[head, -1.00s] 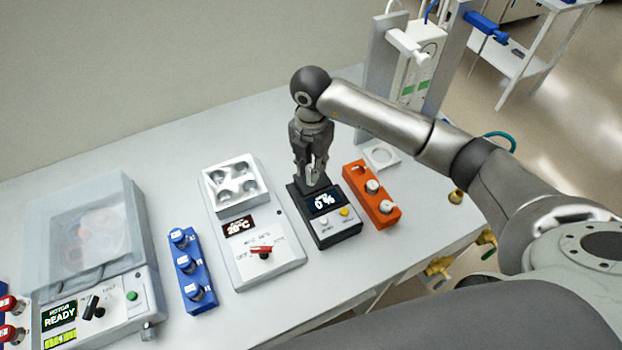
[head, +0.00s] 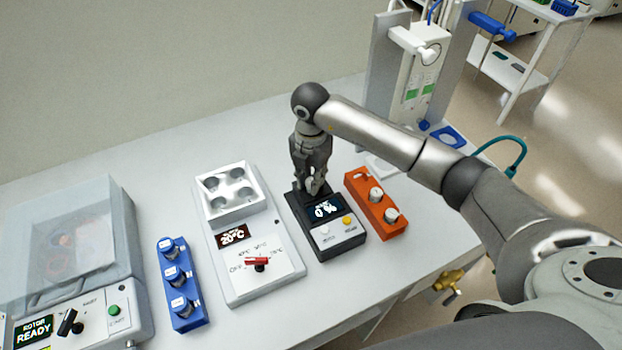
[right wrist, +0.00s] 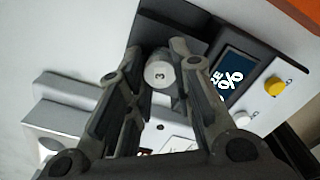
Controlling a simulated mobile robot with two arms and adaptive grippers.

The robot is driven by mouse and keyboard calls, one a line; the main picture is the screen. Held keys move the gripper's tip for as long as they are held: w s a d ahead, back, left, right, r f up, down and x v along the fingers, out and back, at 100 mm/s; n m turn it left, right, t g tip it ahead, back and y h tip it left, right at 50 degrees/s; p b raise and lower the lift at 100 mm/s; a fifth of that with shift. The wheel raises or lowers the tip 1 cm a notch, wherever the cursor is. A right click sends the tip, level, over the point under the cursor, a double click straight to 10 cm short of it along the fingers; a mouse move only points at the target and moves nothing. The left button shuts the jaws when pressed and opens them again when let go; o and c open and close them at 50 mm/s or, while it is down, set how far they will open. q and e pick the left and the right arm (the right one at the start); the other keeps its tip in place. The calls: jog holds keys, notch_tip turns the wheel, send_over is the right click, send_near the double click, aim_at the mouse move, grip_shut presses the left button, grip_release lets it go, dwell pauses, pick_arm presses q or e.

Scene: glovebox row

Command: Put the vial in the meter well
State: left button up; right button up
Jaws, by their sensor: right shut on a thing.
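The vial (right wrist: 160,74) shows in the right wrist view as a pale round cap marked 3, between my right fingertips. My right gripper (head: 312,187) is shut on it, pointing down over the back part of the dark meter (head: 340,242). The meter's display reads 0 %, and it also shows in the right wrist view (right wrist: 262,62). My gripper and the vial cover the meter well, so I cannot tell how deep the vial sits in it. My left gripper is not in view.
An orange rack (head: 390,233) with two capped vials stands close right of the meter. A white heater block (head: 235,280) with a red knob stands close left. Farther left are a blue vial rack (head: 189,322) and a lidded centrifuge (head: 125,235). The table behind the meter is clear.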

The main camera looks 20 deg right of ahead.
jog(key=shift+f, duration=0.15)
jog(key=o, duration=0.9)
notch_tip(320, 180, up, 12)
jog(key=b, duration=0.2)
jog(key=shift+b, duration=0.35)
